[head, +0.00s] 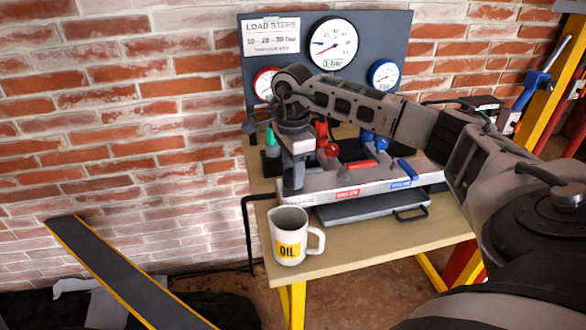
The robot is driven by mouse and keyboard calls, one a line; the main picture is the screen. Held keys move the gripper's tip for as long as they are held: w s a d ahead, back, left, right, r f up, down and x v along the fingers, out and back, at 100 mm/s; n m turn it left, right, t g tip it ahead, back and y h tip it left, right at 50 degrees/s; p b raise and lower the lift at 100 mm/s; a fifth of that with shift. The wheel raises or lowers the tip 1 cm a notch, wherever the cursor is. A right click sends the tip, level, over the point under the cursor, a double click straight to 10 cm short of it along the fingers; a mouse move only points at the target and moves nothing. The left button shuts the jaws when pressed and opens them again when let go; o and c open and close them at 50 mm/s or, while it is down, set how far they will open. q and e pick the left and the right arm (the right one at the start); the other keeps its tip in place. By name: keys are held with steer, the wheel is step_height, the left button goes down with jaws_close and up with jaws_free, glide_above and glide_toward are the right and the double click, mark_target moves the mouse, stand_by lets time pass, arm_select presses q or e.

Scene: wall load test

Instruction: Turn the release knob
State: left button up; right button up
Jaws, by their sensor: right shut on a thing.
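My right arm reaches in from the right, and its gripper (293,182) points down at the left end of the pale pump unit (325,187) on the bench. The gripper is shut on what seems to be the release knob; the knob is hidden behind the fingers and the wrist. The large gauge (333,43) on the dark panel reads low, with a "1 bar" display under it. My left gripper is not in view.
Red and blue fittings (362,164) and a green-topped item (270,137) sit near the gripper. A grey tray (365,208) with a black handle lies in front of the unit. A brick wall is behind.

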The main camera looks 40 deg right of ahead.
steer(key=o, duration=1)
steer(key=shift+r, duration=0.1)
step_height(320, 180, up, 16)
steer(key=shift+w+f+p, duration=0.1)
steer(key=shift+p, duration=0.4)
